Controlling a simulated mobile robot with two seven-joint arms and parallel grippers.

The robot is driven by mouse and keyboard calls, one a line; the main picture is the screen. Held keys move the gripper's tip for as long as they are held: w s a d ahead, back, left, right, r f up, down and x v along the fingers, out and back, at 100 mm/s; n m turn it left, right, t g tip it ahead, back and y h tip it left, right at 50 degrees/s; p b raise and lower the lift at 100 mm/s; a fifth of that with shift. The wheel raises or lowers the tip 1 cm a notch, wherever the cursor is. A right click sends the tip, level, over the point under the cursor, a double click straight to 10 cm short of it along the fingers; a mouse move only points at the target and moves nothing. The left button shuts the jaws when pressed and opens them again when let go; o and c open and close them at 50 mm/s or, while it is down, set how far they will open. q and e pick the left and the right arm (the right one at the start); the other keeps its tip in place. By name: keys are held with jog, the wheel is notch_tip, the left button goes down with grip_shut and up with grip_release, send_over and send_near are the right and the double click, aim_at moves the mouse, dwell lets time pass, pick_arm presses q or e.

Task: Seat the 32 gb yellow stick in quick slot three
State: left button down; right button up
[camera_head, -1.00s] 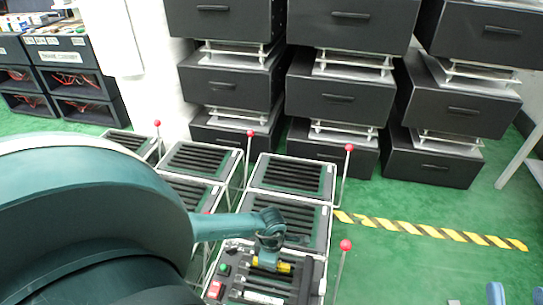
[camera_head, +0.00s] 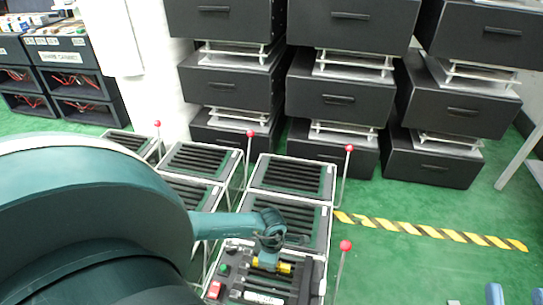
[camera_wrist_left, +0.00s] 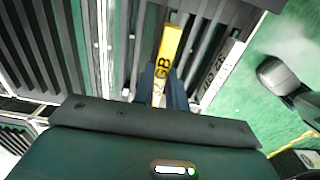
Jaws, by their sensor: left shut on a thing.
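The yellow stick (camera_head: 285,268) is in my left gripper (camera_head: 268,264), over the dark slotted top of the nearest fixture (camera_head: 310,262). In the left wrist view the yellow stick (camera_wrist_left: 170,50) has black lettering ending in "GB"; the number is not readable. The blue fingers of the left gripper (camera_wrist_left: 161,92) are shut on its near end, and it lies along the dark slots. I cannot tell whether it is seated, or which slot is number three. Two blue fingertips of my right gripper (camera_head: 517,296) show apart at the bottom right, empty.
A white labelled stick (camera_head: 263,298) lies on the near fixture, close to a red switch (camera_head: 214,289) and green button (camera_head: 223,269). A red-knobbed lever (camera_head: 345,245) stands at its right. More slotted fixtures (camera_head: 290,176) stand behind.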

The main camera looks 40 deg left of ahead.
pick_arm(q)
jog(key=shift+f+b, duration=0.9)
jog(key=shift+f, duration=0.1)
jog(key=shift+f, duration=0.15)
jog(key=shift+f+b, duration=0.75)
jog(key=c, duration=1.3)
grip_release()
jog(key=shift+f, duration=0.1)
jog(key=shift+c, duration=0.2)
